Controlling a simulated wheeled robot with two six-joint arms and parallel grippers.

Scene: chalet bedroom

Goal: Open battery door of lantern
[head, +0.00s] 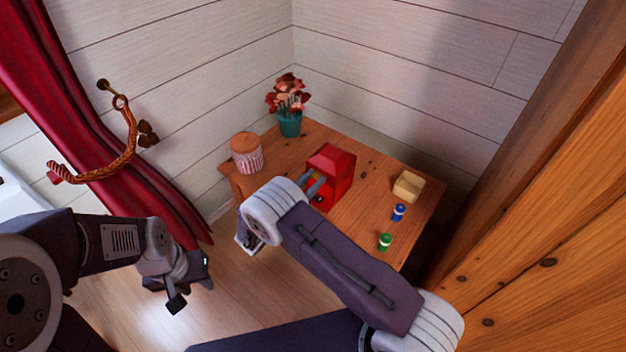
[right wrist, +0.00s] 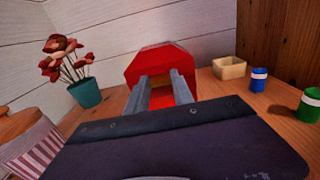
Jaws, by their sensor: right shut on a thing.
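The red lantern (head: 331,170) stands on the wooden table, and its faceted red body fills the middle of the right wrist view (right wrist: 160,62). A dark recess with a red and yellow-orange lower part shows between my fingers there. My right gripper (head: 314,187) reaches to the lantern's near side; in the right wrist view its two grey fingers (right wrist: 160,80) are spaced apart and shut on a part of the lantern. Which part they grip, and whether it is the battery door, I cannot tell. My left gripper (head: 191,282) is open and empty, low over the floor, away from the table.
On the table (head: 350,222) stand a striped jar (head: 247,158), a teal flower pot (head: 289,124), a small yellow box (head: 408,186), a blue cylinder (head: 398,212) and a green cylinder (head: 384,242). A red curtain (head: 120,160) hangs at left. Wooden panelling (head: 540,220) closes the right.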

